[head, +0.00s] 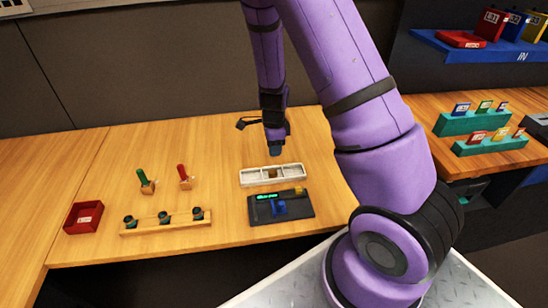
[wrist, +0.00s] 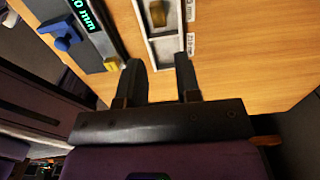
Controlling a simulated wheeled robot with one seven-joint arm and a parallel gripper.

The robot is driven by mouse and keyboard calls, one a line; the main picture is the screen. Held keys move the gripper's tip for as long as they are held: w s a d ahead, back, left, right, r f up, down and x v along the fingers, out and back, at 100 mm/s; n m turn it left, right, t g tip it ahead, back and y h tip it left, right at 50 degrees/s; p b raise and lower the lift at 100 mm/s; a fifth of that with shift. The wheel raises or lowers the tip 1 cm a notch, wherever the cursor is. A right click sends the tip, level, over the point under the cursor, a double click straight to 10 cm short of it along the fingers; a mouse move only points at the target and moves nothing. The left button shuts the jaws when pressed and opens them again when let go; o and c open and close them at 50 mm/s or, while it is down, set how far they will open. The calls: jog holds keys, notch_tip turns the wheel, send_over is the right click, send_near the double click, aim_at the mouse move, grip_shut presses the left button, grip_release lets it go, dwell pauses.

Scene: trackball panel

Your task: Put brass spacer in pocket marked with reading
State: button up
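A brass spacer (wrist: 158,13) sits in a pocket of the white tray (wrist: 164,53). In the head view the spacer (head: 272,173) is in the tray's middle pocket, and the tray (head: 246,178) has empty pockets on either side. White labels (wrist: 190,42) run along the tray edge; their text is too small to read. A dark gauge (head: 296,209) with a green display (wrist: 84,14) lies beside the tray; the display ends in "0 mm", its first part cut off. My gripper (wrist: 161,75) is open and empty, above the tray; in the head view it (head: 276,150) is behind the tray.
A wooden rack (head: 165,224) with several dark rings, green and red handled tools (head: 146,183) and a red bin (head: 84,217) stand left. A dark object (head: 246,123) lies behind. Teal card holders (head: 488,145) and a blue shelf (head: 480,46) are right.

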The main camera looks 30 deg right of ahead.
jog(key=s+a+r+n+t+y, duration=0.1)
jog(key=s+a+r+n, duration=0.15)
jog(key=r, duration=0.55)
jog(key=s+a+r+n+t, duration=0.1)
jog(key=s+a+r+n, duration=0.1)
jog(key=r+n, duration=0.35)
jog(key=s+a+r+n+y, duration=0.1)
jog(key=s+a+r+n, duration=0.1)
jog(key=r, duration=0.8)
jog(key=s+r+n+t+h, duration=0.1)
jog(key=s+r+n, duration=0.5)
jog(key=s, duration=0.3)
jog(key=s+r+n+t+h, duration=0.1)
jog(key=s+r+n+t, duration=0.1)
jog(key=s+r+n, duration=0.4)
jog(key=shift+s+a+r+n, duration=0.3)
jog(key=shift+s+r, duration=0.65)
jog(key=shift+s, duration=1.15)
